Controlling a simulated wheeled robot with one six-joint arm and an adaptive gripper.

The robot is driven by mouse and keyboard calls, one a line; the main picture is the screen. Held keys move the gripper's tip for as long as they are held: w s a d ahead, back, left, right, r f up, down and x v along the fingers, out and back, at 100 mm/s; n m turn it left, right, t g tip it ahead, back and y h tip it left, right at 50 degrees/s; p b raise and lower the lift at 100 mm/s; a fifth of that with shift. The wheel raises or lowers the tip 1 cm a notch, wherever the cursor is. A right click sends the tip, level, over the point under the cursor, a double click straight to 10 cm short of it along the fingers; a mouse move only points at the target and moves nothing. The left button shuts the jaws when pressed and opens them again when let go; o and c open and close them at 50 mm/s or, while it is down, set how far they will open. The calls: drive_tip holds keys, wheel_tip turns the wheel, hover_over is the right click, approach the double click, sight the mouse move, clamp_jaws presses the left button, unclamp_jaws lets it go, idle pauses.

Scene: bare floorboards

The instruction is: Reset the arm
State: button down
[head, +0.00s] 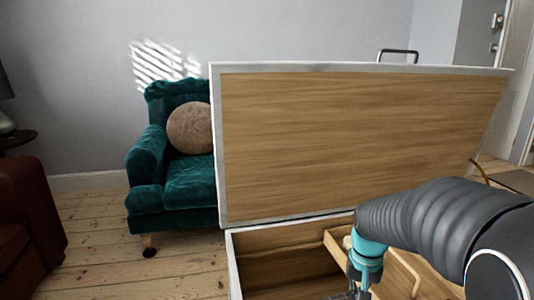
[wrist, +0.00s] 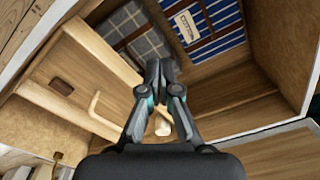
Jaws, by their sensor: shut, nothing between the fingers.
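My gripper (wrist: 160,70) is shut and empty; its fingertips meet in the middle of the wrist view. In the head view my gripper (head: 354,291) points down over the open wooden chest (head: 229,262), near the bottom edge. My arm reaches in from the right. The chest's lid (head: 360,135) stands raised, with its wood-grain inner face towards me. In the wrist view the fingers lie in front of the chest's interior. I cannot tell how far they are from its floor.
In the chest lie a grey checked cloth (wrist: 145,42) and a blue striped cloth (wrist: 205,25) with a white label. A wooden inner tray (wrist: 85,70) is beside them. A green armchair (head: 185,185) with a round cushion (head: 190,128) stands behind left. Floorboards are clear at front left.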

drive_tip(key=s+a+r+n+t, duration=0.1)
drive_tip(key=s+a+r+t, duration=0.1)
drive_tip(key=s+r, duration=0.3)
drive_tip(key=s+a+r+n+t, duration=0.2)
drive_tip(key=s+r, duration=0.3)
drive_tip(key=s, duration=0.6)
drive_tip(key=shift+s+a+t, duration=0.3)
drive_tip(key=shift+a+t, duration=0.2)
drive_tip(key=shift+a, duration=0.05)
